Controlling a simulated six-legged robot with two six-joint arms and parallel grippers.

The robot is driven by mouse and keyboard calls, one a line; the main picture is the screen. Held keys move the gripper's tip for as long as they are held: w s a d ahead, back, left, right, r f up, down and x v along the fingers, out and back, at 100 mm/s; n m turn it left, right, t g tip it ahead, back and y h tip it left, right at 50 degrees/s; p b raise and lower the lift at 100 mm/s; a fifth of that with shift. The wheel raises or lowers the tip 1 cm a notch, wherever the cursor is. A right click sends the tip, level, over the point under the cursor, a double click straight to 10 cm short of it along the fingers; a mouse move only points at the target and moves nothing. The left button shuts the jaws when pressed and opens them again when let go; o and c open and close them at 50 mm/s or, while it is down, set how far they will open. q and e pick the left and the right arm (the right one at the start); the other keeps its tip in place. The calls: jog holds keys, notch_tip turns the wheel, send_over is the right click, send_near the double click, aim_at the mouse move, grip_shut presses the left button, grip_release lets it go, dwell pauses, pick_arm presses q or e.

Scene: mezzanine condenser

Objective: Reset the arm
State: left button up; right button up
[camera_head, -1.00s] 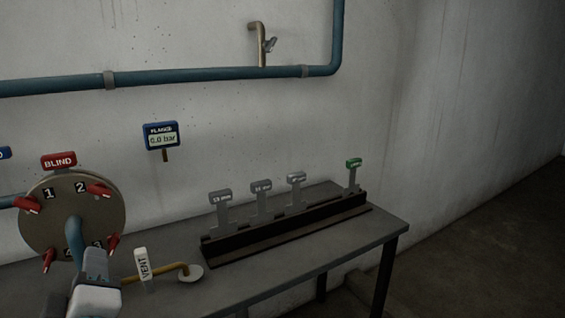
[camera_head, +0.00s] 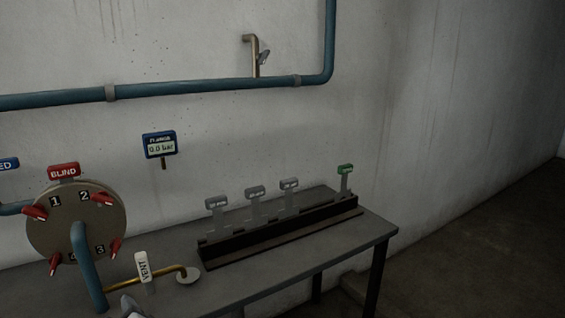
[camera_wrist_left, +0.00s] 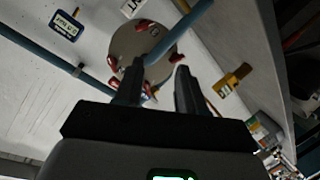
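My left gripper (camera_wrist_left: 158,82) shows in the left wrist view with its two dark fingers apart and nothing between them. Beyond the fingers is the round flange disc (camera_wrist_left: 132,42) with red clamps, and the blue pipe (camera_wrist_left: 184,32) runs past them. In the head view only a small grey-white piece of an arm of mine (camera_head: 131,309) shows at the bottom edge, below the white VENT tag. I cannot tell which arm it belongs to. My right gripper is not identifiable in any view.
The disc (camera_head: 55,228) under the red BLIND sign (camera_head: 64,172) stands at left. A dark rack (camera_head: 270,235) with several tagged pieces sits on the grey table (camera_head: 330,250). A gauge (camera_head: 159,145) reads 0.0 bar. Floor at right is clear.

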pick_arm(q)
jog(key=s+d+f+m+g+h+p, duration=0.1)
jog(key=d+f+m+g+h+p, duration=0.15)
jog(key=f, duration=0.95)
jog(key=s+d+f+m+g+h+p, duration=0.15)
jog(key=f+m+h, duration=0.25)
jog(key=f, duration=0.8)
jog(key=s+d+f+m+g+h, duration=0.3)
jog(key=s+d+f+g, duration=0.1)
jog(key=s, duration=0.4)
jog(key=s+d+f+m+g+h, duration=0.3)
jog(key=s+d+f, duration=0.3)
jog(key=s+d, duration=0.3)
jog(key=shift+d+g+h, duration=0.3)
jog(key=shift+g+h, duration=0.05)
jog(key=shift+g, duration=0.05)
pick_arm(e)
jog(key=r, duration=0.5)
jog(key=shift+w+a, duration=0.1)
jog(key=shift+w, duration=0.1)
pick_arm(q)
jog(key=shift+f, duration=0.1)
jog(key=shift+o, duration=0.3)
pick_arm(e)
jog(key=shift+c, duration=0.3)
jog(key=shift+c, duration=0.9)
pick_arm(q)
jog(key=shift+w, duration=0.1)
